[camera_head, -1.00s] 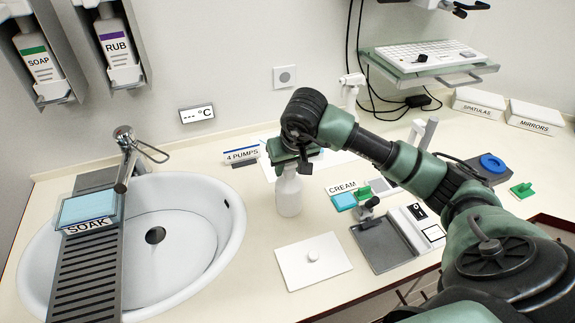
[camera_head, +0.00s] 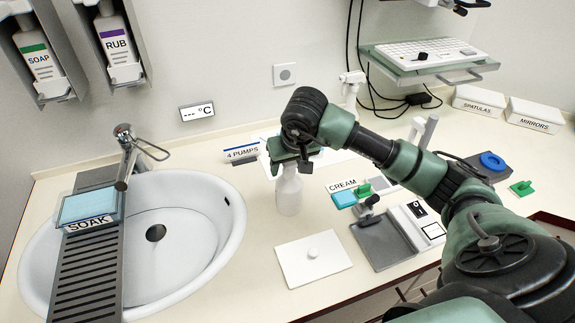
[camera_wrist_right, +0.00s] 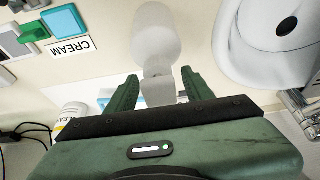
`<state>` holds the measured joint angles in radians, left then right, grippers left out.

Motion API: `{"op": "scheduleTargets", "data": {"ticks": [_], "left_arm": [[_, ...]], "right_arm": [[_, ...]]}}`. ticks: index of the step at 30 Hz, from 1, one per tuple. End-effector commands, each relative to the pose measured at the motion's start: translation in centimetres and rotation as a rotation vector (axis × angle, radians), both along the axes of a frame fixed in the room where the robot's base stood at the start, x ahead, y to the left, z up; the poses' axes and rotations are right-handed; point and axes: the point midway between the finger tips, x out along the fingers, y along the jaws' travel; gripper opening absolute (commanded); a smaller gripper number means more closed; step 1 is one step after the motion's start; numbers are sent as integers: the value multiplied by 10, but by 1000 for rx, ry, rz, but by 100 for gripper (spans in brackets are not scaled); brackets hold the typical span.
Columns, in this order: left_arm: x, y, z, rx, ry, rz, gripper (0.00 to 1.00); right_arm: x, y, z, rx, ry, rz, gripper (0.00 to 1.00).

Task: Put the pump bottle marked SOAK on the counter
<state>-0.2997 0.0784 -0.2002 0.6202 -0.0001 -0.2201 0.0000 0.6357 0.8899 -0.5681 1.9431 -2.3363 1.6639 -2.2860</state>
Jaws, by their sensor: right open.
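A white, translucent pump bottle (camera_head: 289,192) stands upright on the counter, right of the sink; no marking is readable on it. My right gripper (camera_head: 293,160) is at its top and hides the pump head in the head view. In the right wrist view, the open fingers (camera_wrist_right: 158,82) stand on either side of the bottle's neck, and the bottle (camera_wrist_right: 157,42) extends beyond them. The SOAK label (camera_head: 90,224) is on a blue-topped tray (camera_head: 88,207) on the grey slatted rack over the sink. My left gripper is not in view.
The sink (camera_head: 195,240) and faucet (camera_head: 128,160) are at left. A 4 PUMPS sign (camera_head: 241,152) stands behind. The counter between sink and white plate is clear.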

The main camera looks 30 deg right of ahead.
Motion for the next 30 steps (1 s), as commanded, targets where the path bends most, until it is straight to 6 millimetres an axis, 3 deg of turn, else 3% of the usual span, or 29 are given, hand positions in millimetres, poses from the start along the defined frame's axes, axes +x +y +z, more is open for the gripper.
{"op": "scheduleTargets", "data": {"ticks": [15, 21, 30], "left_arm": [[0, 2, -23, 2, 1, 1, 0], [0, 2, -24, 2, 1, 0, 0], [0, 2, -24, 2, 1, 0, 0]], "right_arm": [[-36, 9, 93, -2, -7, 0, 52], [-43, 10, 106, -2, -3, 0, 52], [-43, 10, 107, -1, -2, 0, 52]]}}
